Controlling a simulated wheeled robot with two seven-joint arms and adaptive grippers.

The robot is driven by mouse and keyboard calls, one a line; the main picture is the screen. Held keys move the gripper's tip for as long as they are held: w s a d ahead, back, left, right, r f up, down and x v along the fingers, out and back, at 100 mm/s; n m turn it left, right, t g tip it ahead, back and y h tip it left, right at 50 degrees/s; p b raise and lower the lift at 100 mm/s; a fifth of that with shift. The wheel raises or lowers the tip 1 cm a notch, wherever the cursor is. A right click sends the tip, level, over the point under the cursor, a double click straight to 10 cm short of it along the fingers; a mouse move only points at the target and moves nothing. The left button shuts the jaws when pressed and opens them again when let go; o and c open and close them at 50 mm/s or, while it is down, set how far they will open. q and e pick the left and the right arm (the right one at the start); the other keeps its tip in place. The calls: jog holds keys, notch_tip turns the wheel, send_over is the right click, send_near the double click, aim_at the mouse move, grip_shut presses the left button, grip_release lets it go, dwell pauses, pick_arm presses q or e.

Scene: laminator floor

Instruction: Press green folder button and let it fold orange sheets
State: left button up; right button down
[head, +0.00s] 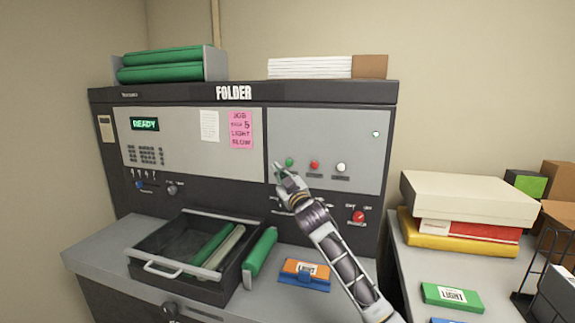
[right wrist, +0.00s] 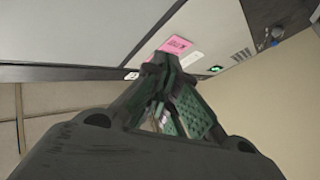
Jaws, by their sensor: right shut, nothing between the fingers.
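The grey folder machine (head: 185,95) stands against the wall with a lit display (head: 145,124) reading READY. Its round green button (head: 289,162) sits left of a red button (head: 314,165) and a white button (head: 341,167) on the right panel. My right gripper (head: 279,170) is shut and empty, its tips just left of and below the green button; I cannot tell whether they touch the panel. Its fingers also show in the right wrist view (right wrist: 172,92), where the green button is not visible. My left gripper is out of view.
An open dark tray (head: 165,275) holding green and pale rolls juts out below the left panel. A green roll (head: 261,250) lies beside it. A red knob (head: 359,216) sits below the right panel. Boxes (head: 470,195) and a green packet (head: 451,297) occupy the right table.

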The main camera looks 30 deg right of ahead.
aim_at(289, 163)
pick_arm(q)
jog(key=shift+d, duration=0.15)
pick_arm(e)
jog(key=shift+w+d, duration=0.1)
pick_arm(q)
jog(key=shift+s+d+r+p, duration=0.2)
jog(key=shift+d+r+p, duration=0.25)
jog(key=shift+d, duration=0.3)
pick_arm(e)
jog(key=w+d, duration=0.5)
jog(key=d, duration=0.1)
jog(key=shift+w+d, duration=0.25)
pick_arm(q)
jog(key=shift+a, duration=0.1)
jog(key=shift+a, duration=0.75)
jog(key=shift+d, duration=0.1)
